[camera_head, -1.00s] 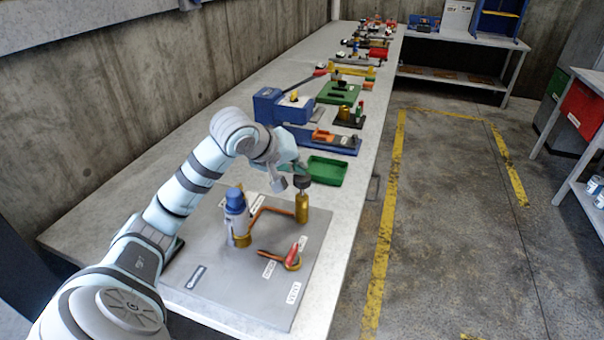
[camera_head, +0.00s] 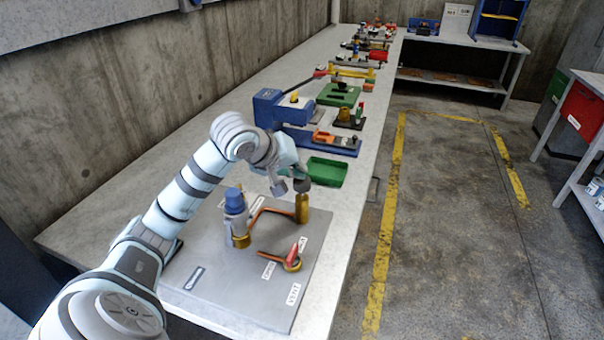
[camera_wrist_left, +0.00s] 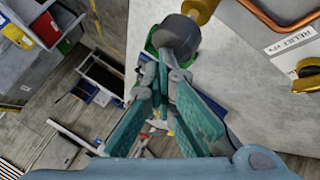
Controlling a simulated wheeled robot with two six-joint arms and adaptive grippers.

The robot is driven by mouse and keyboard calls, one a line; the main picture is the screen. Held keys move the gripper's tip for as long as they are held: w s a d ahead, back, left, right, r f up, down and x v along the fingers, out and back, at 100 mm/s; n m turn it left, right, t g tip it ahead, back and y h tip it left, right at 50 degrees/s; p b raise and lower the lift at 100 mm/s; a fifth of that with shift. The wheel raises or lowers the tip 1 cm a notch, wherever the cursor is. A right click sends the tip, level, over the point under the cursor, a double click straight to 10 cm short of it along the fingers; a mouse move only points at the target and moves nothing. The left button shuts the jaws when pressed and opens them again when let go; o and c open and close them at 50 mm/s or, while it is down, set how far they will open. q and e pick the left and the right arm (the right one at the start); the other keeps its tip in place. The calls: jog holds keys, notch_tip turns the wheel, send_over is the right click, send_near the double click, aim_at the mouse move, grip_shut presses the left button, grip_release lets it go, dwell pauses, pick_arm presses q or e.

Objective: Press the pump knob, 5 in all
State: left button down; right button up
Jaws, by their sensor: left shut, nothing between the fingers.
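The pump knob (camera_head: 301,186) is a dark grey cap on top of an upright brass cylinder (camera_head: 302,209) at the far right of a grey panel. My left gripper (camera_head: 298,174) is shut and empty, its fingertips right at the top of the knob. In the left wrist view the shut fingertips (camera_wrist_left: 168,60) overlap the edge of the round grey knob (camera_wrist_left: 180,36), with part of the brass cylinder (camera_wrist_left: 203,8) behind it. They look in contact, but the exact contact is hidden. My right gripper is not in view.
On the grey panel (camera_head: 230,285) stand a blue-capped cylinder (camera_head: 235,208), a copper pipe and a red-handled valve (camera_head: 292,259). A green tray (camera_head: 326,172) and a blue machine (camera_head: 285,108) lie beyond. The floor to the right is open.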

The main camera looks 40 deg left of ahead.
pick_arm(q)
jog(key=shift+f+b, duration=0.5)
jog(key=shift+f, duration=0.15)
dwell(0.3)
jog(key=shift+w+r+p, duration=0.15)
jog(key=shift+r+p, duration=1.85)
jog(key=shift+r, duration=0.35)
notch_tip(320, 180, up, 5)
jog(key=p, duration=0.4)
dwell(0.8)
